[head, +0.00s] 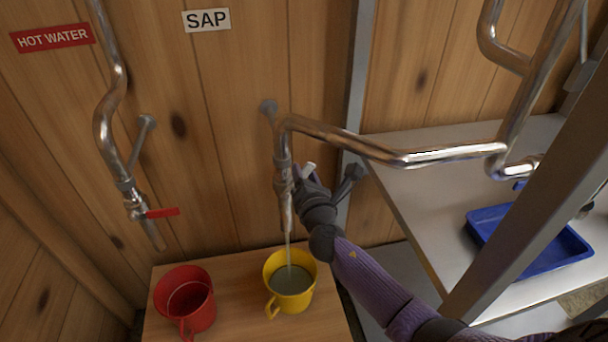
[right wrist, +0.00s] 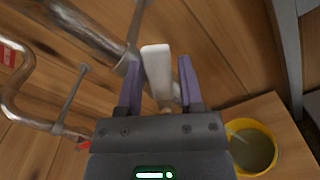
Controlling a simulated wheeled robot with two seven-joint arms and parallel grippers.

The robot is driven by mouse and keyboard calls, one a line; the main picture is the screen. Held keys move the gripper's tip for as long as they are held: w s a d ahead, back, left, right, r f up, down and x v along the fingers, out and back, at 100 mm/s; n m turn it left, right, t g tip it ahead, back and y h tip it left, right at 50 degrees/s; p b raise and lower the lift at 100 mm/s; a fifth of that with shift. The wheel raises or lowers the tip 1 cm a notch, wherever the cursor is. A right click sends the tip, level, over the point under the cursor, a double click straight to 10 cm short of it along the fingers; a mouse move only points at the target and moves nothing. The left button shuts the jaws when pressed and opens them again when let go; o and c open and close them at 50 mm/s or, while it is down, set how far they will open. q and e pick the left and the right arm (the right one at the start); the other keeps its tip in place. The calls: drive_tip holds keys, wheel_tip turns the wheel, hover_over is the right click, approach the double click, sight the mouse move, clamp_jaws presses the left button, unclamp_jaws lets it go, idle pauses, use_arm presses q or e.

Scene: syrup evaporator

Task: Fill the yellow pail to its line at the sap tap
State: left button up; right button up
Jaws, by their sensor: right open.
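The yellow pail (head: 299,304) stands upright on a small wooden stand under the sap tap (head: 283,180). A thin stream runs from the spout into it, and greyish-green liquid (head: 290,279) covers its inside well above the bottom. I cannot make out the fill line. The pail also shows in the right wrist view (right wrist: 268,130). My right gripper (head: 306,178) is at the tap's white lever (right wrist: 157,72), its open fingers on either side of the lever; I cannot tell whether they touch it. My left gripper is out of view.
A red pail (head: 190,312) stands left of the yellow one on the wooden stand (head: 237,284). The hot water tap (head: 135,205) with a red lever is at the left. A metal post and pipes are at the right, with a blue tray (head: 530,245) on a grey counter (head: 430,210).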

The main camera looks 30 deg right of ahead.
drive_tip(key=shift+w+d, duration=0.1)
drive_tip(key=shift+w, duration=0.35)
clamp_jaws()
idle(1.1)
